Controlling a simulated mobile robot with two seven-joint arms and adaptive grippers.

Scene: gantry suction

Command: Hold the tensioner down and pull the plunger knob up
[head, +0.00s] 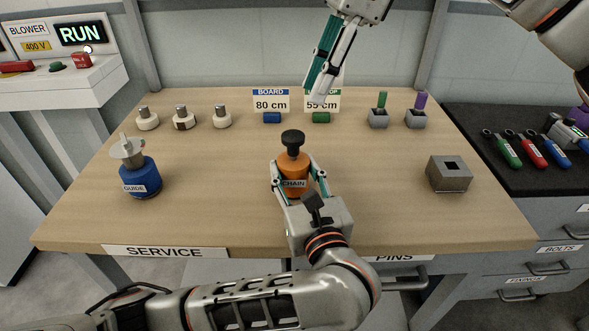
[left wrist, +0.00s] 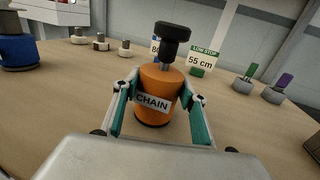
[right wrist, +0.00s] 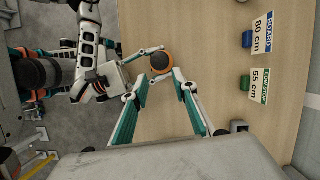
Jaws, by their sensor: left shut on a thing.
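The orange tensioner (head: 291,166), labelled CHAIN, stands upright at the table's middle. Its black plunger knob (head: 293,138) sits on a short stem above the body; both also show in the left wrist view, the body (left wrist: 161,82) and the knob (left wrist: 173,34). My left gripper (head: 296,180) is shut on the tensioner body from the front, a finger on each side. My right gripper (head: 316,96) hangs above the back of the table, pointing down, and touches nothing. Its fingers are spread in the right wrist view, where the knob (right wrist: 161,61) shows from above.
A blue GUIDE canister (head: 140,176) stands left and a grey block with a square hole (head: 449,174) right. At the back are several white-grey knobs, the 80 cm card (head: 270,100), a partly covered 55 cm card (head: 328,104), and green and purple pins. Table around the tensioner is clear.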

